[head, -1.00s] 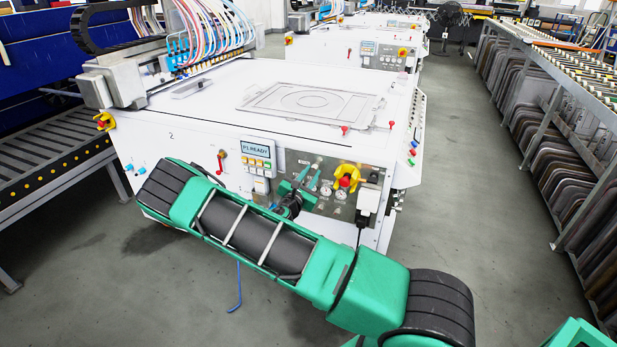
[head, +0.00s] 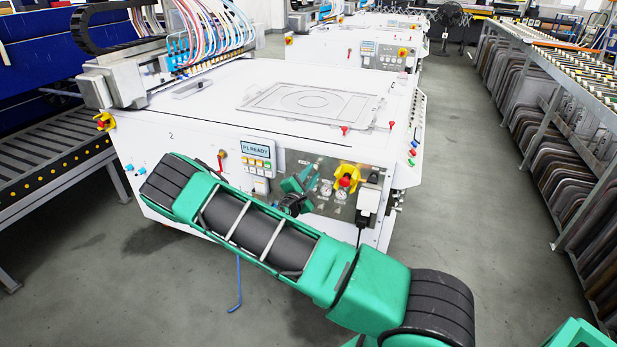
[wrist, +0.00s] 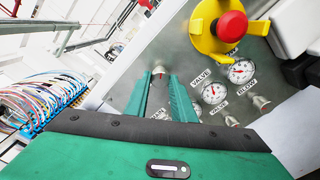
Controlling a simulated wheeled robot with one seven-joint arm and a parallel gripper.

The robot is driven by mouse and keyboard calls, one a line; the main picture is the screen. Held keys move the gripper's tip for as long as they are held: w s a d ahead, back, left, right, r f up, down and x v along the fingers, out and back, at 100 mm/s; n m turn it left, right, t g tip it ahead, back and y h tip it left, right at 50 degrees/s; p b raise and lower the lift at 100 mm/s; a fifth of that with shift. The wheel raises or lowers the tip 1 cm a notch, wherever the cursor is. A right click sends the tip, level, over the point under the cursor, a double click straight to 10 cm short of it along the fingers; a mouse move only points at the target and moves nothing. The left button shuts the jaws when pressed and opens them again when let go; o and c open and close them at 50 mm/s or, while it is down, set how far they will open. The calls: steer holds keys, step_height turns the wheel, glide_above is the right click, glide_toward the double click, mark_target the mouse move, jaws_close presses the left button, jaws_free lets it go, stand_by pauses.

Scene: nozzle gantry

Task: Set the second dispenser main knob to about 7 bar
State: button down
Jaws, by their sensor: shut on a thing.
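My gripper (wrist: 160,78) reaches the steel control panel (wrist: 184,55) on the front of the white machine marked 2. Its two green fingers are shut on a small silver knob (wrist: 158,70) with a red mark, at the fingertips. A partly hidden label reading like MAIN lies between the fingers, so I take this as the main knob. In the head view my gripper (head: 298,184) is at the panel, and my own wrist hides the knob. Two gauges with red needles, one marked VALVE (wrist: 214,92) and another (wrist: 241,71), are beside the fingers. No main gauge reading is legible.
A red emergency button (wrist: 233,24) on a yellow mount stands out close to the gripper. Another small knob (wrist: 260,101) sits below the gauges. A display with buttons (head: 259,155) and a red-handled valve (head: 221,158) are left of the panel. The right-hand aisle floor (head: 480,200) is clear.

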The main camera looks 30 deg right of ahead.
steer(key=shift+d, duration=0.15)
steer(key=c, duration=1.5)
jaws_free()
steer(key=shift+s+a, duration=0.2)
steer(key=shift+a, duration=0.1)
steer(key=v, duration=1)
steer(key=shift+f, duration=0.1)
